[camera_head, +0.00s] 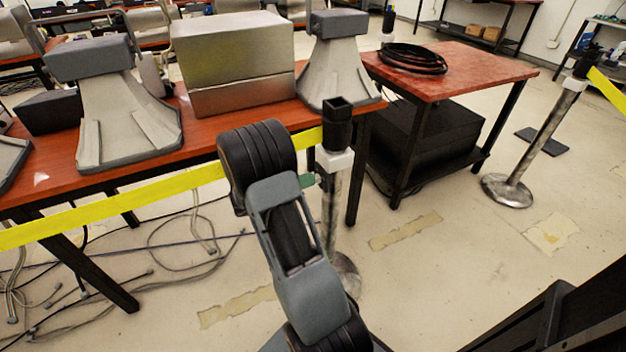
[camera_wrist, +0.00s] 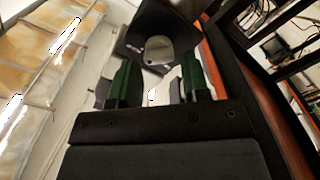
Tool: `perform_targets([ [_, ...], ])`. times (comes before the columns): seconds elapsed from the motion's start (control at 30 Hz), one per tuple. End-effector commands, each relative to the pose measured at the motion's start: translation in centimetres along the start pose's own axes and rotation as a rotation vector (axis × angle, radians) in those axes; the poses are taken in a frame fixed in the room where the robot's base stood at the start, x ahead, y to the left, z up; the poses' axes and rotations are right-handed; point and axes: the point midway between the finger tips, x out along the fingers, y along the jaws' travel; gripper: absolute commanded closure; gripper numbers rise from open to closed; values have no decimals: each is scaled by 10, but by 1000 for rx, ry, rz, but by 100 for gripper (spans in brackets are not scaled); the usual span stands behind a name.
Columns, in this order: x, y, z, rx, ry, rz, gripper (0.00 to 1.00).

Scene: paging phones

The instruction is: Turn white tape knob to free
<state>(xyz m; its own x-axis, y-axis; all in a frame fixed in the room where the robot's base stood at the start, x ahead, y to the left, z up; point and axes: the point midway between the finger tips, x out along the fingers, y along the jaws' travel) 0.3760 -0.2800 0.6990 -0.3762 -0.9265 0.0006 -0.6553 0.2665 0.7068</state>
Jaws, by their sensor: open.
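A metal barrier post (camera_head: 332,205) stands in front of the long table in the head view. It has a black head (camera_head: 338,122) and a white knob or collar (camera_head: 334,160) below it. Yellow tape (camera_head: 130,196) runs from the left to the post, partly hidden by my arm. My gripper (camera_wrist: 157,72) is open, its two green fingers apart in the wrist view. A pale rounded piece (camera_wrist: 158,49) under a dark part shows just beyond and between the fingertips; I cannot tell whether they touch it. In the head view only a green fingertip shows, beside the white knob.
The long red-topped table (camera_head: 200,150) behind the post carries grey phones or devices and a metal box (camera_head: 232,62). A second red table (camera_head: 470,72) holds a coiled black cable (camera_head: 412,58). Another post (camera_head: 540,135) stands right. Cables lie on the floor at left.

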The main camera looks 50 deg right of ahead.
Motion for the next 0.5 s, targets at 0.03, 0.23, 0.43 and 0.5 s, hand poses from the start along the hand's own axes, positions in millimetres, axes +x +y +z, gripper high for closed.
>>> perform_targets([
  [0.03, 7, 0, 0, 0, -2, 2, 57],
  [0.23, 22, 0, 0, 0, -1, 0, 57],
  [0.43, 27, 0, 0, -1, 0, 0, 57],
  [0.5, 27, 0, 0, -1, 0, 0, 57],
])
